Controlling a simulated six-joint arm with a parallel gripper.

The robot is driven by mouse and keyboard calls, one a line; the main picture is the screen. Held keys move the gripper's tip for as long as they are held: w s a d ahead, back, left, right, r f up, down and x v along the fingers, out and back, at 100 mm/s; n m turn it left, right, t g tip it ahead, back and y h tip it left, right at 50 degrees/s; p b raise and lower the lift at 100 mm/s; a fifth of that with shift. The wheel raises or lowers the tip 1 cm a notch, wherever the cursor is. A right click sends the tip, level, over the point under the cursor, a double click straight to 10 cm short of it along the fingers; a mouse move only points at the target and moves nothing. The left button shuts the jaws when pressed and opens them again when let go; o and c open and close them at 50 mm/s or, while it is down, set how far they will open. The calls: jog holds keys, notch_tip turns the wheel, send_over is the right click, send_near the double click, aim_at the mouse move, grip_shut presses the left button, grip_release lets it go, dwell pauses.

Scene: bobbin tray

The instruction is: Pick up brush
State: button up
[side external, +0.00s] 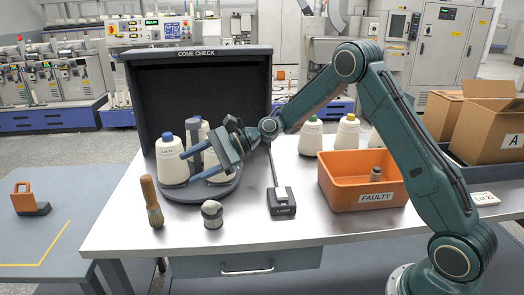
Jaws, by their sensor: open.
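The brush (152,203) appears to be the tool with a wooden handle at the front left of the metal table. It stands nearly upright, handle up, leaning slightly left. My gripper (187,168) is behind it and to its right, higher up, pointing left with two blue-grey fingers spread apart. The fingers overlap the right side of a white yarn cone (170,166) with a blue top; I cannot tell whether they touch it. Nothing shows held between the fingers.
A dark cone-check booth (262,90) stands behind. A small grey-capped object (212,216) is right of the brush. A lamp switch box (283,204) and an orange FAULTY bin (339,200) lie further right. An orange-handled tool (28,201) is on the left table.

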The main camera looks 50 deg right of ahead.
jog(key=w+d+f+m+t+y, duration=0.2)
jog(key=w+d+f+m, duration=0.1)
jog(key=f+m, duration=0.3)
jog(key=shift+w+m+t, duration=0.2)
jog(key=shift+m+t, duration=0.1)
jog(key=shift+m, duration=0.3)
jog(key=shift+a, duration=0.1)
send_near(147, 185)
jog(key=shift+w+a+f, duration=0.2)
jog(key=shift+w+a, duration=0.35)
jog(key=shift+w, duration=0.15)
jog(key=shift+w+a+f, duration=0.2)
jog(key=shift+w+a, duration=0.4)
jog(key=shift+w, duration=0.15)
jog(key=shift+w+a+f, duration=0.2)
jog(key=shift+w+a, duration=0.35)
jog(key=shift+w, duration=0.15)
jog(key=shift+a+y, duration=0.1)
jog(key=shift+y, duration=0.2)
jog(key=shift+x, duration=2.45)
jog(key=shift+f, duration=0.15)
jog(key=shift+c, duration=0.2)
